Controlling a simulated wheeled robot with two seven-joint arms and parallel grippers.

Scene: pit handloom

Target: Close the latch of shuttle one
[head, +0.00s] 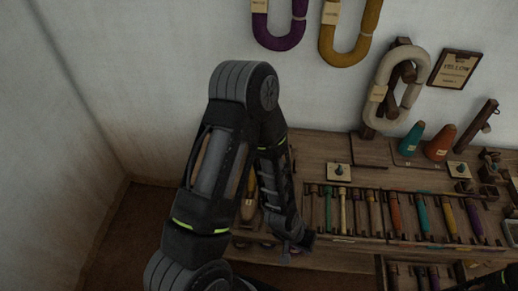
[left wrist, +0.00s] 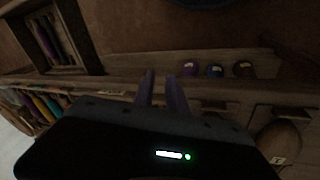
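A brown wooden shuttle (head: 249,205) shows in the head view, partly hidden behind my left arm. In the left wrist view, a rounded wooden body with a small pale tag (left wrist: 280,145) lies at the right edge; it looks like a shuttle, and the tag's mark is too small to read surely. I cannot make out a latch. My left gripper (head: 297,248) points down at the front edge of the bench, right of the shuttle. Its two fingers (left wrist: 162,90) are apart with a narrow empty gap.
The wooden bench (head: 330,150) holds a rack of coloured bobbins (head: 395,212), cones (head: 440,142) and small boxes. Several dark spools (left wrist: 214,71) sit on a lower ledge near my fingers. Yarn hanks (head: 350,35) hang on the wall. Bare floor (head: 130,235) lies left of the bench.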

